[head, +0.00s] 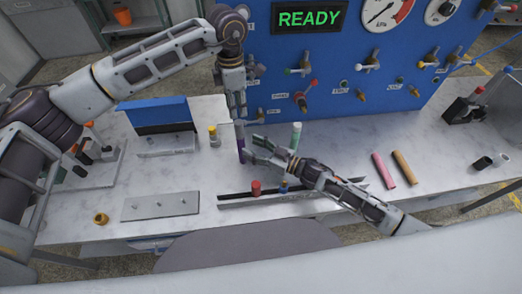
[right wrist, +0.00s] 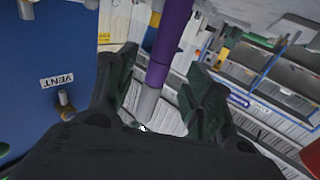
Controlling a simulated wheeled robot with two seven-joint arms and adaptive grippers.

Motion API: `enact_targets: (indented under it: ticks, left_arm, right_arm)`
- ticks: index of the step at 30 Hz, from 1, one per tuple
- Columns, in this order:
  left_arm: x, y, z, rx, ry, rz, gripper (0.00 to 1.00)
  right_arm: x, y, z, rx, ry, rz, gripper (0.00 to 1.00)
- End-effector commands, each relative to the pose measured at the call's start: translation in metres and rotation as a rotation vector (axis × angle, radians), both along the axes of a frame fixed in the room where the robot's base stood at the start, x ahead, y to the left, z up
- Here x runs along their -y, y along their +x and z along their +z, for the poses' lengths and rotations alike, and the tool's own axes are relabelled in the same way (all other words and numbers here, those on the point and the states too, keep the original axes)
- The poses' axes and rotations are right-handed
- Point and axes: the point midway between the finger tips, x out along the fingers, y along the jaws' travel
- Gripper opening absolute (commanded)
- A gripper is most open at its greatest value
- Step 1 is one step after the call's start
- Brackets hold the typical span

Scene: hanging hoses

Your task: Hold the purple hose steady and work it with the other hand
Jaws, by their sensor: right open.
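The purple hose (head: 241,143) hangs upright in front of the blue panel; only a short length shows below my left gripper in the head view. My left gripper (head: 239,112) points down and appears shut on the hose, hiding its upper part. My right gripper (head: 252,150) comes from the lower right and is open, beside the hose's lower part. In the right wrist view the purple hose (right wrist: 172,32) runs down between the open fingers of my right gripper (right wrist: 157,92) and ends in a grey end piece (right wrist: 148,102). I cannot tell whether a finger touches it.
The blue panel (head: 335,80) with valves and a READY display stands behind. A green cylinder (head: 296,135) and a yellow-topped one (head: 213,135) stand nearby. Pink (head: 383,170) and tan (head: 404,168) rods lie right.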

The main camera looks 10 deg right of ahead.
Motion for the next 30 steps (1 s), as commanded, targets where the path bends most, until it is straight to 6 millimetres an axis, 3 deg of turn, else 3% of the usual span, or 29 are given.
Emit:
enact_targets:
  ticks: [15, 30]
  left_arm:
    - [0.000, 0.000, 0.000, 0.000, 0.000, 0.000, 0.36]
    - [0.000, 0.000, 0.000, 0.000, 0.000, 0.000, 0.36]
  right_arm:
    - [-0.040, 0.030, 0.001, 0.001, 0.002, 0.000, 0.51]
    - [-0.045, 0.033, 0.000, 0.000, 0.000, 0.000, 0.49]
